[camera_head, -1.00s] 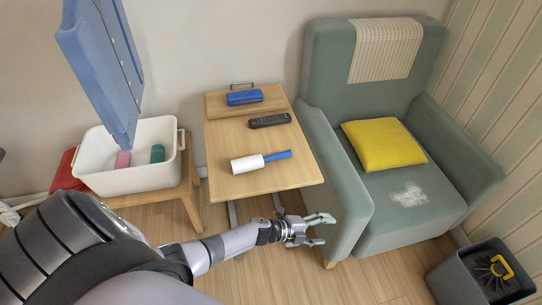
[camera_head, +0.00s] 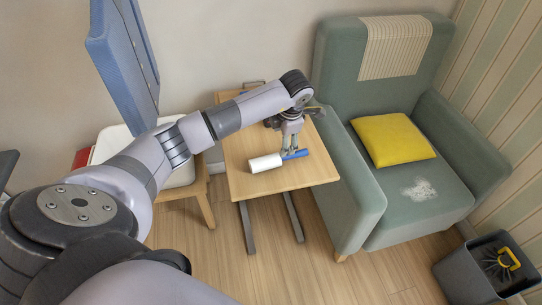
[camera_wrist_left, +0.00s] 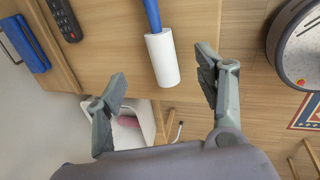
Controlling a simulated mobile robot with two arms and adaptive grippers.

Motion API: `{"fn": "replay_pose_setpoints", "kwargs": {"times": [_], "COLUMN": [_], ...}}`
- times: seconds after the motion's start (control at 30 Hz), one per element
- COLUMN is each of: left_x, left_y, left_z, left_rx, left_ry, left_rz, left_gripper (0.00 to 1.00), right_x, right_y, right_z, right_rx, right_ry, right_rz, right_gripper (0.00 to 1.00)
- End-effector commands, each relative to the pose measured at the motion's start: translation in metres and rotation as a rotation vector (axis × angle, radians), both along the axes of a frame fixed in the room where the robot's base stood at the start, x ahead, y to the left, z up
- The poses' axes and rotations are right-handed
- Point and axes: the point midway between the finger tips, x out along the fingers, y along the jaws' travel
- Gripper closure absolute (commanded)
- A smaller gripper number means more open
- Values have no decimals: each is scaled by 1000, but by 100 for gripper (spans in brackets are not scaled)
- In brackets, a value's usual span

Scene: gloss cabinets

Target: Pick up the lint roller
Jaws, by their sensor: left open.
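The lint roller (camera_head: 265,163) lies on the wooden side table (camera_head: 243,188), its white roll toward the left and its blue handle toward the right. My left gripper (camera_head: 291,150) points down over the handle, partly hiding it. In the left wrist view the gripper (camera_wrist_left: 162,75) is open, with the lint roller (camera_wrist_left: 163,60) showing in the gap between its fingers. Neither finger appears to touch it there. My right gripper is not in view.
A remote (camera_wrist_left: 65,18) and a blue case (camera_wrist_left: 25,44) also lie on the table. A white tub (camera_head: 112,143) stands left. The green armchair (camera_head: 352,190) with a yellow cushion (camera_head: 392,139) stands close on the right. A grey bin (camera_head: 487,268) is at the lower right.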

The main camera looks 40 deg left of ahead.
Motion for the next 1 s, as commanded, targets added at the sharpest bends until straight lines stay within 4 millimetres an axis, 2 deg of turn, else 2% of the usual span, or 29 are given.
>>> {"fn": "replay_pose_setpoints", "kwargs": {"times": [0.03,0.33,0.5,0.77,1.0], "left_x": [2,10,13,14,19], "left_y": [1,13,17,20,29], "left_z": [-19,-71,-85,-94,-126], "left_rx": [-2,-5,-5,-5,-7], "left_ry": [0,0,-2,-1,-1], "left_rz": [2,1,1,2,1], "left_gripper": [36,36,36,36,36], "right_x": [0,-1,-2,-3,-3], "right_y": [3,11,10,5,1], "right_z": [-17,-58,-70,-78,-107], "right_rx": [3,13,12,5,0], "right_ry": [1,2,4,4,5], "right_rz": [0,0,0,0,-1], "right_gripper": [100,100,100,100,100]}}
